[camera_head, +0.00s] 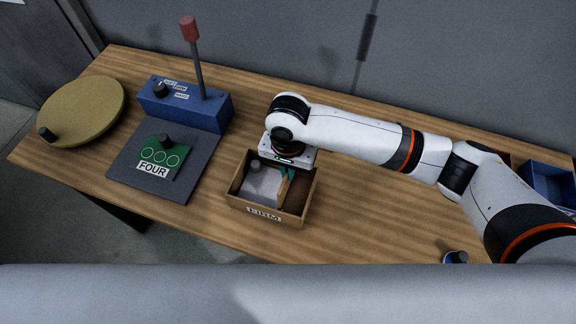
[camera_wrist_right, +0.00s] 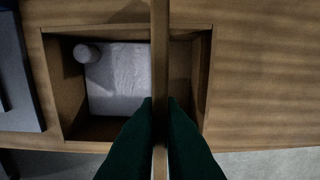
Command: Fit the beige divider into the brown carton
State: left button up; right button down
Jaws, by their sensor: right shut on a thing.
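The brown carton (camera_head: 298,208) stands open on the wooden table and bears a white label on its front. It also shows in the wrist view (camera_wrist_right: 62,88). My right gripper (camera_head: 286,180) is over the carton, its dark green fingers shut on the beige divider (camera_wrist_right: 160,60). In the wrist view the divider is a narrow upright strip running across the carton, right of the pale block. It crosses in front of the carton's far rim there. Its lower edge is hidden, so I cannot tell how deep it sits. My left gripper is not in view.
A pale grey block (camera_head: 262,184) with a round knob lies in the carton's left part. A blue bin (camera_head: 548,180) stands far right.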

aim_at(288, 185)
jog(key=shift+p, duration=0.65)
dwell(1.1)
jog(key=shift+f+b, duration=1.15)
jog(key=shift+f, duration=2.45)
dwell(2.7)
